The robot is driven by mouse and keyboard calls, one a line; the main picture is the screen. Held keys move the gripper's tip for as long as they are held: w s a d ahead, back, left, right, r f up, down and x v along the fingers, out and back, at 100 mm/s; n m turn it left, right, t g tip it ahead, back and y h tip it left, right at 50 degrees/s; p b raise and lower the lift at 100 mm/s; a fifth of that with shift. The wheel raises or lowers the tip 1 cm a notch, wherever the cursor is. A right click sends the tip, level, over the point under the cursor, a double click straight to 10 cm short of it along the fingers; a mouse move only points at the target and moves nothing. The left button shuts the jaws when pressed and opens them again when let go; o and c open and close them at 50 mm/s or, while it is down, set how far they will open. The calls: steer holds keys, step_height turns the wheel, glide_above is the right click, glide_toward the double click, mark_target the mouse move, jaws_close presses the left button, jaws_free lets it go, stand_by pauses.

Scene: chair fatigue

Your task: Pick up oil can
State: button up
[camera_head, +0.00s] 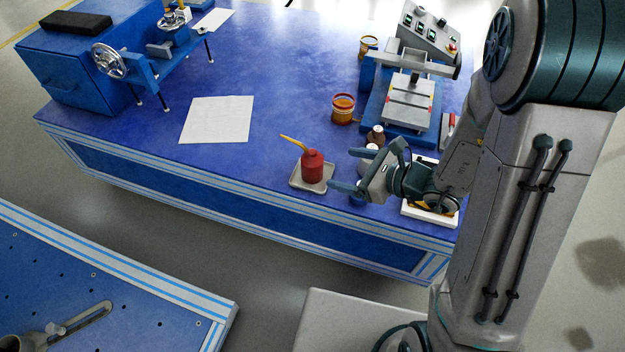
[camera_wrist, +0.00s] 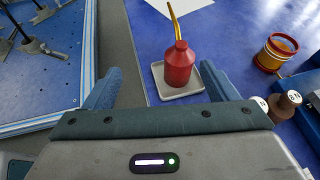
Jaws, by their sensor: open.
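The oil can (camera_head: 312,166) is red with a thin yellow spout that points up and to the left in the head view. It stands upright on a small grey tray (camera_head: 297,182) near the front edge of the blue table. My gripper (camera_head: 345,171) is open and empty, just right of the can in the head view. In the wrist view the can (camera_wrist: 179,66) stands beyond and between the open fingers of my gripper (camera_wrist: 163,88). The fingers do not appear to touch it. The tray's rim (camera_wrist: 158,92) shows around the can's base.
Small brown-and-white bottles (camera_head: 376,135) stand close behind my gripper. A red and yellow tin (camera_head: 343,108) is behind them. A blue-based machine (camera_head: 408,100) is at the back right. A white sheet (camera_head: 217,119) lies on the left. The table between sheet and tray is clear.

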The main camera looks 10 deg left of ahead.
mark_target(320, 163)
steer(key=w+a+f+b, duration=0.1)
steer(key=f, duration=0.1)
steer(key=w+a+f+m+t+b, duration=0.1)
steer(key=w+a+f, duration=0.1)
steer(key=f, duration=0.1)
steer(key=w+a+f+m+b, duration=0.1)
steer(key=w+a+f, duration=0.1)
steer(key=shift+w+a+f+t+h, duration=0.1)
steer(key=shift+a+f+t+h, duration=0.05)
steer(key=shift+f+t+h, duration=0.2)
steer(key=shift+b+x, duration=1.1)
steer(key=shift+x, duration=2)
steer(key=shift+c, duration=0.2)
steer(key=shift+r, duration=0.1)
steer(key=c, duration=1.3)
steer(key=shift+r, duration=0.1)
